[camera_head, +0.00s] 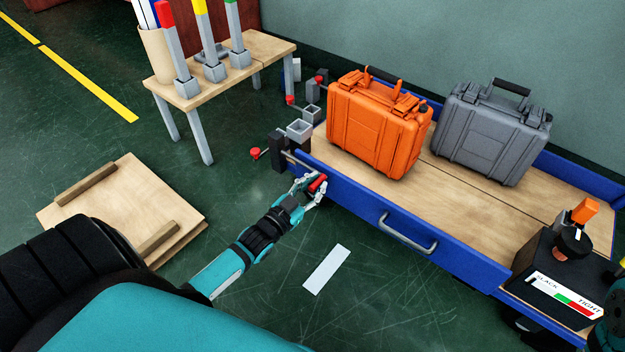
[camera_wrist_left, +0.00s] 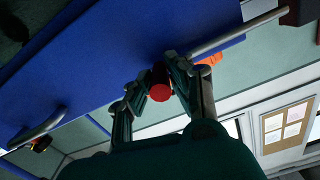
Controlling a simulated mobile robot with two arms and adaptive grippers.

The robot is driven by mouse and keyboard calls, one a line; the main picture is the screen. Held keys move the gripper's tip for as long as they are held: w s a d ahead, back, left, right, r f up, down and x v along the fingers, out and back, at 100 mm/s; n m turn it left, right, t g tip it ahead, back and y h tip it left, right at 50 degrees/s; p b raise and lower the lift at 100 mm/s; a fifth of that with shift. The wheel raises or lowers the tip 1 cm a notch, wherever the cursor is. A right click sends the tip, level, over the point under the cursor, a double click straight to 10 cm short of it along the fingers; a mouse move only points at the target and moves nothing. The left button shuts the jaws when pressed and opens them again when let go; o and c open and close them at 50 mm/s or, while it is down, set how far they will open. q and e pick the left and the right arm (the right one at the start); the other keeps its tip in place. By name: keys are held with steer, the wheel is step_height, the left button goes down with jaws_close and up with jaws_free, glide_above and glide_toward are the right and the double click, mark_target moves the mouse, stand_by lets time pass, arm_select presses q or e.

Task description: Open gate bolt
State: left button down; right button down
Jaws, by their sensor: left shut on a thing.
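The gate (camera_head: 350,203) is a blue side panel on a wheeled platform with a wooden deck. It has a grey handle (camera_head: 407,234) on its outer face. The gate bolt (camera_head: 291,158) is a grey rod at the gate's left end, by a dark post, with a red knob (camera_head: 318,183). My left gripper (camera_head: 314,188) is shut on the red knob. In the left wrist view the red knob (camera_wrist_left: 154,92) sits between the fingers, and the bolt rod (camera_wrist_left: 235,35) runs along the blue panel. My right gripper is not in view.
An orange case (camera_head: 370,130) and a grey case (camera_head: 488,135) stand on the deck. A black box with a slack/tight gauge (camera_head: 560,300) is at the right. A small table (camera_head: 255,55) holds coloured-top posts. A wooden pallet (camera_head: 130,205) lies on the floor at left.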

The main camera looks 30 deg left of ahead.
arm_select(q)
steer(key=c, duration=1.2)
jaws_free()
steer(key=s, duration=1.2)
steer(key=shift+a, duration=0.45)
steer(key=shift+r, duration=0.1)
